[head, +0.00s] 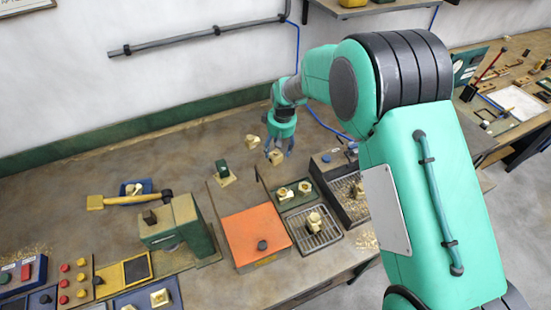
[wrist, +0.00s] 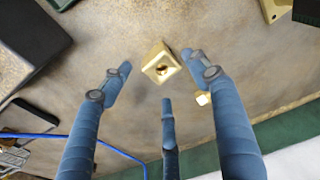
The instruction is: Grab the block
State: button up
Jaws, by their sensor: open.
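A brass block (head: 276,157) with a round hole in it sits on the workbench, just below my gripper (head: 280,148) in the head view. In the wrist view the block (wrist: 160,65) lies tilted in the picture, hole facing up, ahead of the gap between my blue fingers (wrist: 160,82). My gripper is open and empty, and no finger visibly touches the block. A second brass block (head: 252,141) is to its left in the head view. It shows partly hidden behind a finger in the wrist view (wrist: 203,98).
A green piece on a brass base (head: 222,173) stands left of the blocks. An orange-topped box (head: 255,230), a green tray (head: 297,194) with brass parts and a dark bin (head: 340,185) are nearer. A blue cable (head: 325,122) runs on the right.

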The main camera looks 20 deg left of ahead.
aim_at(275, 154)
jog(key=shift+f, duration=0.1)
jog(key=shift+w+a+f+b, duration=0.1)
jog(key=shift+a+f+b, duration=0.1)
jog(key=shift+f, duration=0.6)
jog(key=shift+a+f+b, duration=0.1)
jog(key=shift+f+b, duration=0.05)
jog(key=shift+f, duration=0.7)
jog(key=shift+w+a+f+b, duration=0.1)
jog(key=shift+a+f+b, duration=0.1)
jog(key=shift+f, duration=0.6)
grip_shut()
jog(key=shift+r, duration=0.2)
notch_tip(275, 154, up, 10)
jog(key=shift+f+p, duration=0.1)
jog(key=shift+p, duration=0.7)
